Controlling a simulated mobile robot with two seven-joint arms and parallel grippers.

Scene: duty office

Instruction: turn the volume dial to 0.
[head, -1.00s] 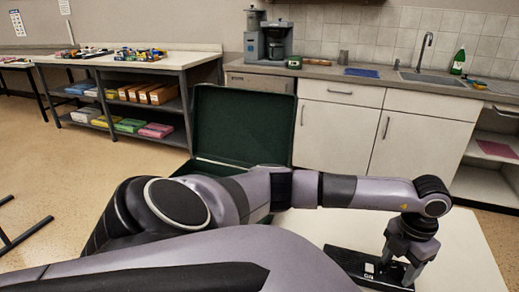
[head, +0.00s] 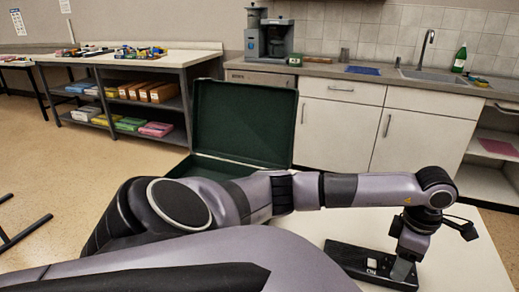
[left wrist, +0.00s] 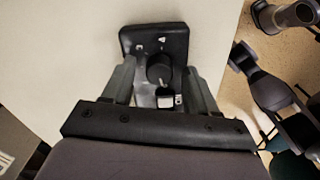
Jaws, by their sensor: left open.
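A black control box (head: 372,266) with white markings lies on the white table (head: 455,262). In the left wrist view the box (left wrist: 133,36) shows a round black dial (left wrist: 159,68) with a pale mark near its lower edge, and a small white label below right. The number the dial points to is not readable. My left gripper (head: 401,272) points down over the box's right end. In the left wrist view its two fingers (left wrist: 162,88) are apart, one on each side of the dial; whether they touch it I cannot tell. In the head view the gripper hides the dial.
An open dark green case (head: 243,122) stands at the back of the table, left of the box. Behind are a counter with a sink (head: 440,77), a coffee machine (head: 277,40) and a shelf table (head: 185,60). The table around the box is clear.

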